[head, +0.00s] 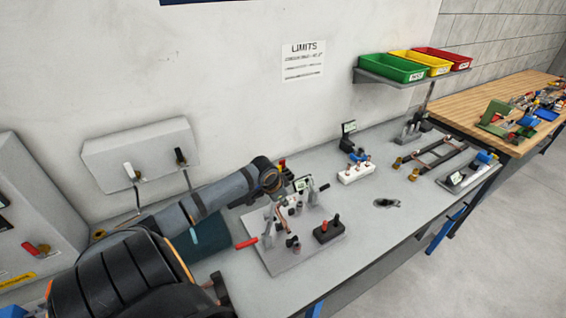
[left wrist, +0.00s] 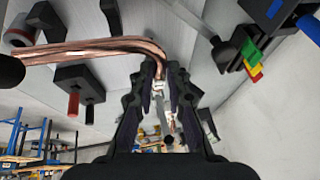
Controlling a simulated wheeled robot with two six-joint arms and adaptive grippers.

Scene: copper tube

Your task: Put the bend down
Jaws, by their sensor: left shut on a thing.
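My left gripper (left wrist: 167,72) is shut on the bend, a copper tube. In the left wrist view the bend (left wrist: 100,47) runs in from the left edge, curves and passes down between the fingers. In the head view my left gripper (head: 284,178) hangs over the back of a grey fixture plate (head: 283,258) on the bench. The bend cannot be made out clearly there. I cannot tell from these views whether the bend touches the fixture. My right gripper is not in view.
A white block (head: 356,173) and a rectangular copper frame (head: 440,155) stand further right. Coloured bins (head: 393,68) sit on a wall shelf. Bench room (head: 375,225) is free right of the plate.

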